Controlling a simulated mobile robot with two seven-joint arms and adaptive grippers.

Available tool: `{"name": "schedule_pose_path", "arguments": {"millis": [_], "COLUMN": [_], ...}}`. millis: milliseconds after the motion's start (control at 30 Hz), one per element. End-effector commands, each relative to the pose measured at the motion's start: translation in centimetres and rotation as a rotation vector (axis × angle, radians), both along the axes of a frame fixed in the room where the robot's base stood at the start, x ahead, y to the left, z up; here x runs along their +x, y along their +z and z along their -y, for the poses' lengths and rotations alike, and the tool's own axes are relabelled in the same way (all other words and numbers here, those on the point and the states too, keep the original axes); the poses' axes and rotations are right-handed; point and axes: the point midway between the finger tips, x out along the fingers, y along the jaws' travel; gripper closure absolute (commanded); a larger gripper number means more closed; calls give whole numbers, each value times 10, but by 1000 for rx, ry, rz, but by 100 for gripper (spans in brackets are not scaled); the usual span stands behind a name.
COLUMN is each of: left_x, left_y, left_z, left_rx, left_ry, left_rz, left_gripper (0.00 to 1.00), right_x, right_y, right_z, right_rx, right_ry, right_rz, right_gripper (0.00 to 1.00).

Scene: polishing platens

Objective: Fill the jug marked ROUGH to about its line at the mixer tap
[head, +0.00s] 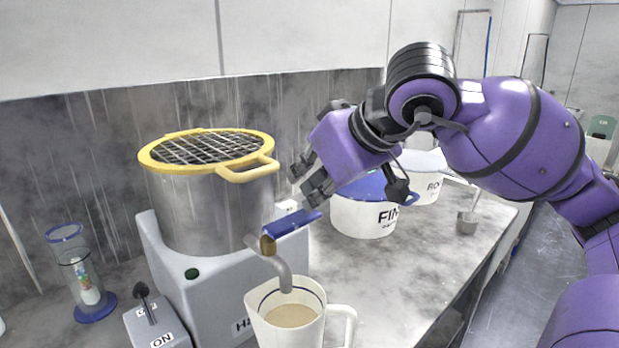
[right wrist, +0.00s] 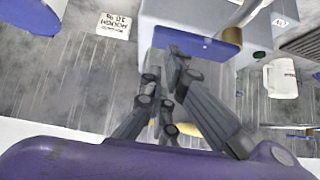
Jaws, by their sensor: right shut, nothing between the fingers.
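The cream jug (head: 278,336) stands under the mixer's spout (head: 284,274) in the head view, its handle to the right. Tan liquid lies inside it, below a dark line near the rim. No lettering shows on its visible side, and I see no clear stream. The tap's blue lever (head: 291,223) points right from its brass body (head: 267,245). My right gripper (head: 312,187) is shut and empty just above the lever's outer end; whether they touch I cannot tell. In the right wrist view, its fingers (right wrist: 172,95) are below the blue lever (right wrist: 195,42). My left gripper is out of view.
The steel mixer drum (head: 205,215) has a yellow-rimmed grille (head: 207,150). A switch box (head: 158,332) marked ON and a clear cylinder (head: 82,275) stand left. White tubs (head: 362,217) and a small metal cup (head: 467,222) stand right. The bench's right middle is clear.

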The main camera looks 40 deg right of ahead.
Motion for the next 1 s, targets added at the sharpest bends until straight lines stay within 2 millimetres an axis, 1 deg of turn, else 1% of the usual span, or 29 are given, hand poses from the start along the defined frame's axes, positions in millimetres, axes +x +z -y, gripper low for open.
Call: {"name": "schedule_pose_path", "arguments": {"millis": [167, 267, 367, 500, 600, 667, 800, 1000], "left_x": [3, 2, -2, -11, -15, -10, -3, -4], "left_y": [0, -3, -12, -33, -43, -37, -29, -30], "left_z": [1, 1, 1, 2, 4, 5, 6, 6], "left_rx": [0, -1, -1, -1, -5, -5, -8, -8], "left_ry": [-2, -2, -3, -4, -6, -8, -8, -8], "left_rz": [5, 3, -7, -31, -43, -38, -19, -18], "left_gripper": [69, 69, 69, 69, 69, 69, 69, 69], "right_x": [0, 1, 1, 2, 2, 1, 1, 1], "right_y": [0, -5, -16, -35, -42, -35, -33, -33], "right_z": [0, 2, 7, 14, 17, 15, 15, 15], "right_rx": [3, 39, 122, 292, 374, 360, 357, 357], "right_ry": [0, -2, -3, -5, -3, -1, -1, 0], "right_rz": [0, -5, -15, -29, -36, -32, -30, -30], "right_gripper": [100, 100, 100, 100, 100, 100, 100, 100]}}
